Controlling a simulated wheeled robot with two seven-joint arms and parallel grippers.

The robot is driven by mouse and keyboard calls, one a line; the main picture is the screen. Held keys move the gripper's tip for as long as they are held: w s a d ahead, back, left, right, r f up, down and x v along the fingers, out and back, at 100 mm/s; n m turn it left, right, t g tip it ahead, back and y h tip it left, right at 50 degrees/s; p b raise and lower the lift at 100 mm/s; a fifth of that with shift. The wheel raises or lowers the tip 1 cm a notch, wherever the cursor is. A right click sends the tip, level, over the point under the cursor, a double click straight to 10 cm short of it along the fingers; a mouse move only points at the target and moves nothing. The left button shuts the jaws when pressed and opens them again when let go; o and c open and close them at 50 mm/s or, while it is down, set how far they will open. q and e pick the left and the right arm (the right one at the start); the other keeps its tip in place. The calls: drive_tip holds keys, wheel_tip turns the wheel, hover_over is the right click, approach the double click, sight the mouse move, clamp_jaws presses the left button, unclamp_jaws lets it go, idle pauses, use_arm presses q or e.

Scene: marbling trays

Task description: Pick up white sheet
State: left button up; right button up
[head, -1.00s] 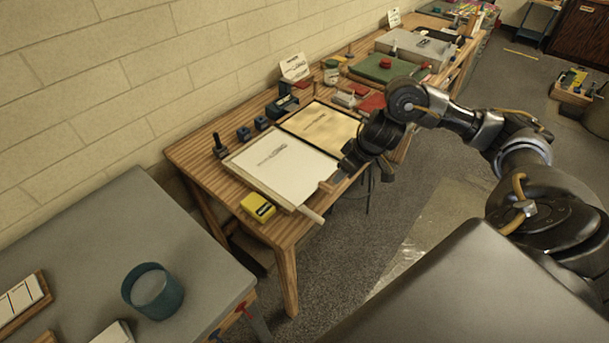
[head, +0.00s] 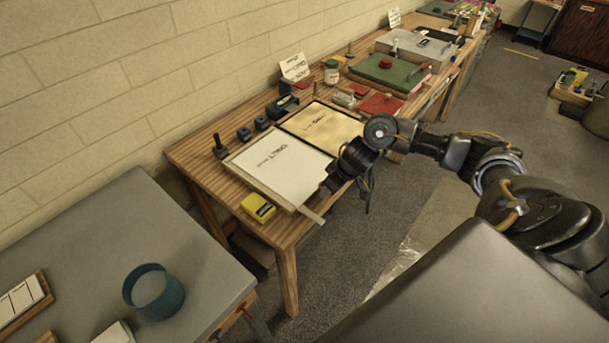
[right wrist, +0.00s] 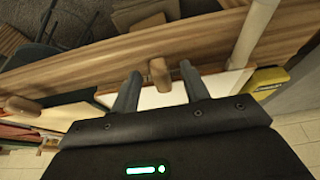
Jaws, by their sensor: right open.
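The white sheet (head: 270,170) with dark lettering lies flat on a board on the wooden bench. My right gripper (head: 328,183) is at the sheet's right front edge, with its fingertips hard to make out in the head view. In the right wrist view, its two fingers (right wrist: 159,72) are apart and empty. A rounded wooden tab (right wrist: 159,76) shows between the fingertips, and a white surface (right wrist: 168,97) shows behind it. I cannot tell whether the fingers touch either. My left gripper is not in view.
A yellow box (head: 258,207) sits by the sheet's front left corner, and a pale bar (head: 312,215) juts past the bench edge. A framed cream sheet (head: 322,127) lies beyond. Small dark blocks (head: 244,134) line the wall side. A grey table (head: 130,230) stands at left.

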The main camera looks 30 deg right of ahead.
clamp_jaws()
drive_tip(key=shift+r, duration=0.2)
idle(0.3)
